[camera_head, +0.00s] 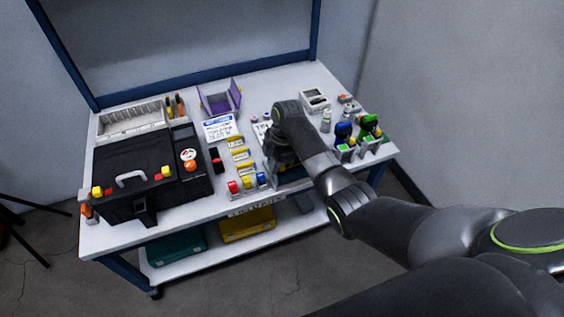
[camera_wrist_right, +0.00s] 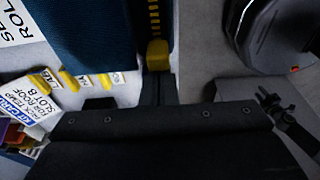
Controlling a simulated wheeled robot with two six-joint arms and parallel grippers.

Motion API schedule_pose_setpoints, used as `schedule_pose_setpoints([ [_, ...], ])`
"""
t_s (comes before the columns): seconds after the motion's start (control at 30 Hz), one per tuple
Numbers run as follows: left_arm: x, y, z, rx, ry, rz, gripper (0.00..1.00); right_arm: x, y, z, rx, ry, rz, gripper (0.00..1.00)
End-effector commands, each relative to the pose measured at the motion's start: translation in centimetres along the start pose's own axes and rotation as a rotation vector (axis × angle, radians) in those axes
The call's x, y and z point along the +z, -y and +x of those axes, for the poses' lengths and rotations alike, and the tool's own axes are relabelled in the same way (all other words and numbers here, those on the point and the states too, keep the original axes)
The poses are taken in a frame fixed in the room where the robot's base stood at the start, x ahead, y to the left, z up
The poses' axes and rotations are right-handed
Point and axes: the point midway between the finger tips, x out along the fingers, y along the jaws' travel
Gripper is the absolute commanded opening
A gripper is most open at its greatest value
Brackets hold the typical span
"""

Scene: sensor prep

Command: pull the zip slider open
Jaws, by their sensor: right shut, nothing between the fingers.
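In the right wrist view, a dark blue fabric roll (camera_wrist_right: 105,35) has a yellow-toothed zip (camera_wrist_right: 154,18) along its edge. The yellow zip slider (camera_wrist_right: 158,56) sits on that zip, in the upper middle. My right gripper (camera_wrist_right: 158,92) is shut and empty, its dark fingers just below the slider in the picture; I cannot tell whether they touch it. In the head view my right gripper (camera_head: 284,158) is over the right half of the bench, and my arm hides most of the roll and the slider. My left gripper is not in view.
A black toolbox (camera_head: 135,180) stands on the bench (camera_head: 220,205) at the left. Yellow-tabbed label cards (camera_head: 239,156) lie left of my gripper. A purple open box (camera_head: 221,101) is behind. Green and blue tools (camera_head: 368,127) stand at the right edge.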

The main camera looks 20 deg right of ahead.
Motion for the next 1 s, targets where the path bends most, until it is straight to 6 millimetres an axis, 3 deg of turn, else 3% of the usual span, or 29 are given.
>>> schedule_pose_setpoints([
  [1.0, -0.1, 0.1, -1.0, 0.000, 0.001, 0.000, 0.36, 5.1, 0.1, -1.0, -0.001, 0.002, 0.002, 0.00],
])
